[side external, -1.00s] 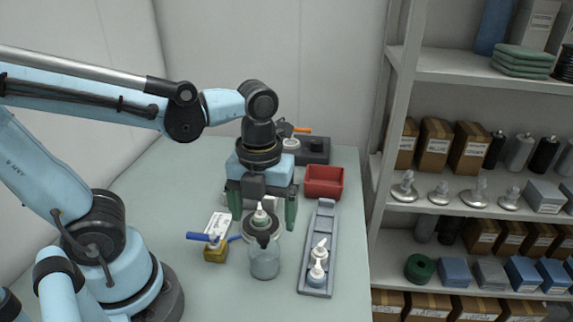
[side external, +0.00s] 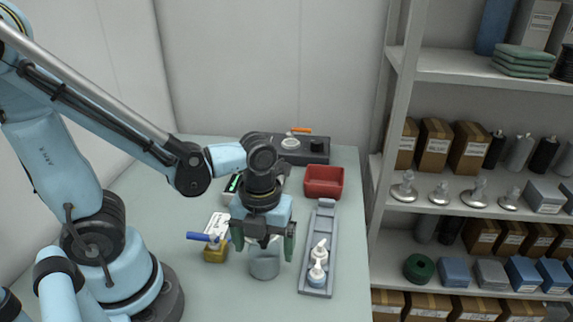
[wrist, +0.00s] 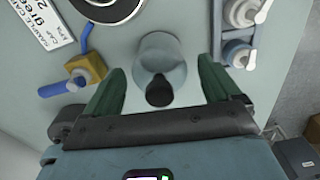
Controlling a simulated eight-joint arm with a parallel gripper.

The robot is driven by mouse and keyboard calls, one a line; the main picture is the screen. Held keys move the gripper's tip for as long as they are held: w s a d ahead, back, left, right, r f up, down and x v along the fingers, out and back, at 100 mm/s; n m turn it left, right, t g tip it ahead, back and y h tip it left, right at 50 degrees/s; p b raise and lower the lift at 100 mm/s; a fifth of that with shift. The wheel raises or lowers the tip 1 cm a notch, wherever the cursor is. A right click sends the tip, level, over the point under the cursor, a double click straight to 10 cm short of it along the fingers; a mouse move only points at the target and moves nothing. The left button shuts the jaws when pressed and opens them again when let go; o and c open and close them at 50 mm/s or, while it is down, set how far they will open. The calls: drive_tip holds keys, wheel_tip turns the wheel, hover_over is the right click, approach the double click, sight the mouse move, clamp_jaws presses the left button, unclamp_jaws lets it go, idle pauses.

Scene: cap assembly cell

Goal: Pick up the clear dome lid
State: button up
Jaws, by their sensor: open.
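The clear dome lid (side external: 264,267) is a see-through grey-blue dome on the green table, partly hidden by my gripper in the side view. In the wrist view the dome (wrist: 163,52) shows its dark knob (wrist: 159,92) pointing towards my gripper. My gripper (side external: 264,243) is open and above the dome, with one green finger to each side in the side view. In the wrist view my gripper (wrist: 160,80) has its fingers left and right of the knob, with clear gaps. It holds nothing.
A yellow block (side external: 215,253) with a blue-handled tool stands left of the dome. A grey tray (side external: 327,228) with white pump caps lies to the right. A red bin (side external: 323,182) and a dark unit (side external: 312,151) are behind. A dark-rimmed round plate (wrist: 108,5) is near the dome.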

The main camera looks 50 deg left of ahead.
drive_tip(key=shift+f, duration=0.35)
drive_tip(key=shift+c, duration=0.2)
drive_tip(key=c, duration=1)
drive_tip(key=shift+r, duration=0.1)
drive_tip(key=shift+c, duration=0.2)
